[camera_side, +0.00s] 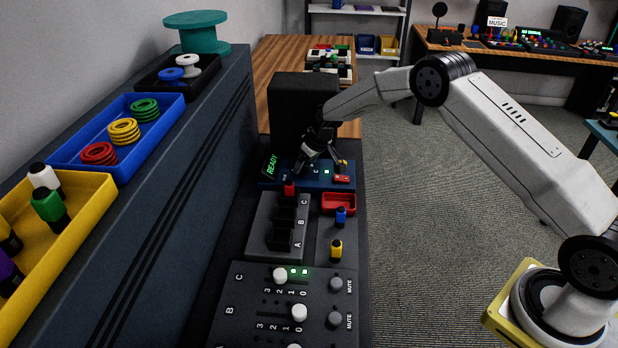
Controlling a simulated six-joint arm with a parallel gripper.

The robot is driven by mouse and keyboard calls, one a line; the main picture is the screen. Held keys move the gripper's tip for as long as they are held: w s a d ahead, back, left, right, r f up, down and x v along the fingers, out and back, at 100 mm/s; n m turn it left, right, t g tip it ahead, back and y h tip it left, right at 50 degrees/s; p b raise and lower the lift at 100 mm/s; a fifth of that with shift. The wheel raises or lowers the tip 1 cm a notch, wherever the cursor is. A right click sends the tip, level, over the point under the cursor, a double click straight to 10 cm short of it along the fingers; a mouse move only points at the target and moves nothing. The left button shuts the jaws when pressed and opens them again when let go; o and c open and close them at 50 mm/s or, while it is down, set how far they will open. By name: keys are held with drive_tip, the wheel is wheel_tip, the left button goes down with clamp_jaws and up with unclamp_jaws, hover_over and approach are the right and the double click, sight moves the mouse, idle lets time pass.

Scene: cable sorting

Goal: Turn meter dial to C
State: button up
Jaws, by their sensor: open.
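The blue meter panel (268,186) lies at the far end of the dark work strip. I cannot tell whether the fingers touch anything.
A grey block with slots A, B, C (279,226) stands nearer, with a red tray (339,203) and blue and yellow plugs beside it. A slider mixer (256,304) is in front. A black box (300,98) stands behind the panel. Bins line the left ledge.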

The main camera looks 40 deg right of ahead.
clamp_jaws()
idle(0.3)
drive_tip(key=shift+m, duration=0.5)
drive_tip(key=shift+a+m+h, duration=0.1)
drive_tip(key=shift+m+h, duration=0.9)
drive_tip(key=shift+m, duration=1)
drive_tip(key=shift+m+h, duration=0.7)
drive_tip(key=shift+m, duration=1.6)
